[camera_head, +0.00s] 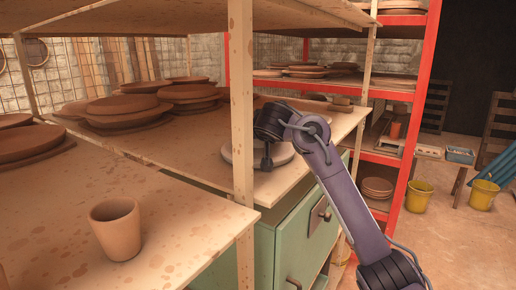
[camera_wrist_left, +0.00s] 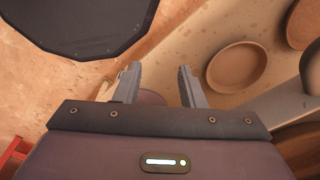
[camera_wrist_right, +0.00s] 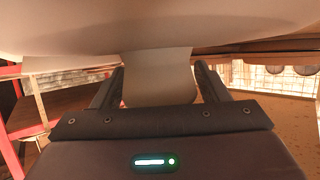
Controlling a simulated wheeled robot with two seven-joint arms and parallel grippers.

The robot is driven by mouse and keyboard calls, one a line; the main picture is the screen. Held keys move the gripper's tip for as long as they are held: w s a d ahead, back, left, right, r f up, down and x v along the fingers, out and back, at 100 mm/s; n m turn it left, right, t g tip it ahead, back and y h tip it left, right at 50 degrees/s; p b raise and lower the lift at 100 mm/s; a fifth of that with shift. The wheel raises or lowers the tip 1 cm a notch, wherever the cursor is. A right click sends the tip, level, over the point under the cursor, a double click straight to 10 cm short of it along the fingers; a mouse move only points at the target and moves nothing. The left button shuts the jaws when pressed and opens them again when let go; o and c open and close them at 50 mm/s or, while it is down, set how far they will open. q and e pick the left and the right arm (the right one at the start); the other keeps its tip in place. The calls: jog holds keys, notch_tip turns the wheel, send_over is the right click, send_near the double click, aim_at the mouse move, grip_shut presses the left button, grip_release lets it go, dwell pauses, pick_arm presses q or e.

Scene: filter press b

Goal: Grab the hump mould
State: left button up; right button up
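The hump mould (camera_head: 284,153) appears as a pale, low round form on the shelf beyond the wooden post, partly hidden by my right gripper. In the right wrist view the mould (camera_wrist_right: 160,25) is a broad pale rounded surface with a short stem (camera_wrist_right: 158,80). My right gripper (camera_wrist_right: 160,68) has one finger on each side of the stem, very close to it. I cannot tell whether they press on it. My left gripper is outside the head view. In the left wrist view my left gripper (camera_wrist_left: 160,70) is open and empty.
A terracotta cup (camera_head: 115,228) stands on the near board, with stacked clay plates (camera_head: 125,110) behind. A wooden post (camera_head: 241,110) stands left of my right arm. A red rack (camera_head: 415,110) is to the right. The left wrist view shows a brown dish (camera_wrist_left: 237,66) and a dark many-sided slab (camera_wrist_left: 80,22).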

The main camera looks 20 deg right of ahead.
jog(key=shift+w, duration=0.1)
jog(key=c, duration=1.2)
jog(key=shift+r, duration=0.1)
jog(key=shift+c, duration=0.6)
jog(key=shift+r, duration=0.1)
